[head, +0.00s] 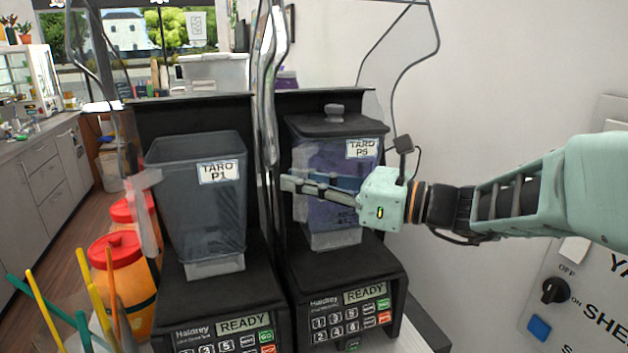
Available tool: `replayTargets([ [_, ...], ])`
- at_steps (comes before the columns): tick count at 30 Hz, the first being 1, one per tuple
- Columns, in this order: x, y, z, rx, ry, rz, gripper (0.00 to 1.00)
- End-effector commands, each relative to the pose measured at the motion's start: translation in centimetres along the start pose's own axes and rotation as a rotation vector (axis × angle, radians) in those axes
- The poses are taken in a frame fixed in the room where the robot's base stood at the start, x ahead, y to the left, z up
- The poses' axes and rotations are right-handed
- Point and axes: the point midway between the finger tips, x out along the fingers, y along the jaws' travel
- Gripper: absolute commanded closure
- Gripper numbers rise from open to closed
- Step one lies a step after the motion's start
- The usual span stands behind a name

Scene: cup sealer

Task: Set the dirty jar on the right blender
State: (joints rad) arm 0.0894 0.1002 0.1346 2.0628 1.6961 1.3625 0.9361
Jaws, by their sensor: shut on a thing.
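The dirty jar (337,222), with purple inside, a black lid and a "TARO P5" label, is upright at the right blender (340,262). Its foot appears to be at the blender's black top, but I cannot tell whether it is fully seated. My gripper (318,189) reaches in from the right and is shut on this jar, with its fingers across the jar's front at mid-height. The fingers hide part of the jar wall, and the grip contact is not clear.
A clear lidless jar (205,215) labelled "TARO P1" stands on the left blender (222,290). Raised clear covers with metal edges (268,90) stand between the blenders. Orange bottles with red lids (120,270) and coloured straws (88,290) are at left. A switch panel (575,300) is at right.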

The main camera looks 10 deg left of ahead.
Motion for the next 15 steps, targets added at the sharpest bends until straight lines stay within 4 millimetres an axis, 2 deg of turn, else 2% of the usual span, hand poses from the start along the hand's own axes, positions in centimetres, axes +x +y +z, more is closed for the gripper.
replayTargets([
  [1, 0.02, -0.01, 0.46, -0.010, -0.006, 0.000, 1.00],
  [15, 0.01, -0.02, 0.09, -0.010, -0.006, 0.000, 1.00],
])
